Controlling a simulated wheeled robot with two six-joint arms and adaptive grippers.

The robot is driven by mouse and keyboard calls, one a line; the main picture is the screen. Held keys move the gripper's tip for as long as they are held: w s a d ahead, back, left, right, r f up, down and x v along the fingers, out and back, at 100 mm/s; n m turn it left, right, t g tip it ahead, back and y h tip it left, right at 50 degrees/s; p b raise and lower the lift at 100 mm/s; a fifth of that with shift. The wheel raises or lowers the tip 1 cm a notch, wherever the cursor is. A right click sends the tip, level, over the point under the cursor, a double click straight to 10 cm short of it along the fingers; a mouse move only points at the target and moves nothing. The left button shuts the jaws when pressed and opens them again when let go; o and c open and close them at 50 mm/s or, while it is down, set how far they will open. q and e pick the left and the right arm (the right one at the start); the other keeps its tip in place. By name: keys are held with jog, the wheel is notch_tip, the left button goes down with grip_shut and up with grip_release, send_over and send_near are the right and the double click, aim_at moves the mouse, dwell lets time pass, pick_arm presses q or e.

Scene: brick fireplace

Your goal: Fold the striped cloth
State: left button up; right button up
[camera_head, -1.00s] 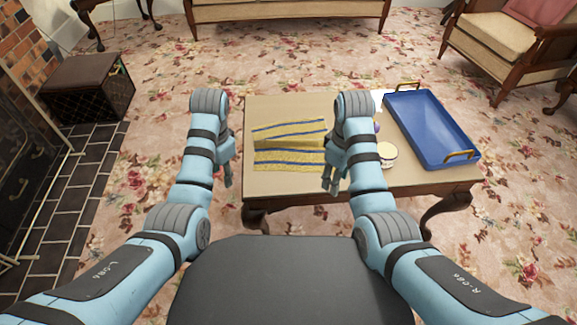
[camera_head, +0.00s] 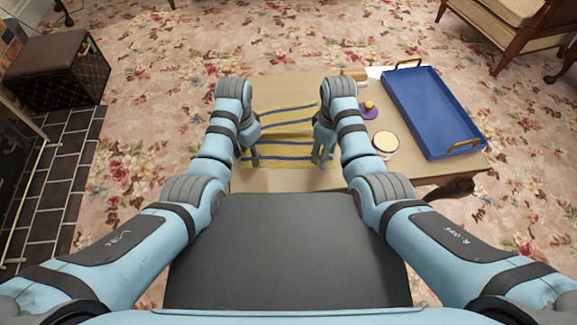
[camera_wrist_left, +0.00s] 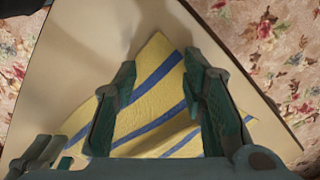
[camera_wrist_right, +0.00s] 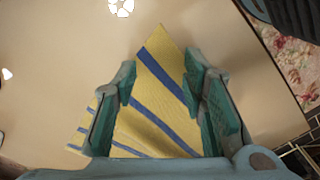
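The striped cloth (camera_head: 287,133) is yellow with blue stripes and lies on the table between my two grippers, with a raised ridge across it. My left gripper (camera_head: 254,160) is over its left near corner; in the left wrist view the fingers (camera_wrist_left: 158,88) are spread with the cloth (camera_wrist_left: 150,100) between and below them. My right gripper (camera_head: 322,156) is over the right near side; in the right wrist view its fingers (camera_wrist_right: 160,88) are apart with a cloth corner (camera_wrist_right: 160,65) between them. Both grippers look empty; fingertip contact with the cloth cannot be told.
The table (camera_head: 290,181) has a blue tray (camera_head: 425,110) with gold handles on its right. A round cream-lidded container (camera_head: 385,142), a small purple object with a yellow top (camera_head: 369,110) and a wooden block (camera_head: 354,74) stand between cloth and tray. A dark box seat (camera_head: 52,70) is at left.

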pick_arm(q)
jog(key=shift+f, duration=0.4)
pick_arm(e)
jog(key=shift+f, duration=0.4)
pick_arm(q)
jog(key=shift+f+b, duration=0.25)
jog(key=shift+b, duration=0.05)
pick_arm(e)
jog(key=shift+f, duration=0.3)
pick_arm(q)
jog(key=shift+r, duration=0.1)
jog(key=c, duration=0.3)
pick_arm(e)
jog(key=shift+s+r, duration=0.1)
jog(key=shift+r, duration=0.05)
jog(key=c, duration=0.3)
pick_arm(q)
jog(key=shift+s, duration=0.1)
grip_shut()
pick_arm(e)
jog(key=shift+d, duration=0.1)
grip_shut()
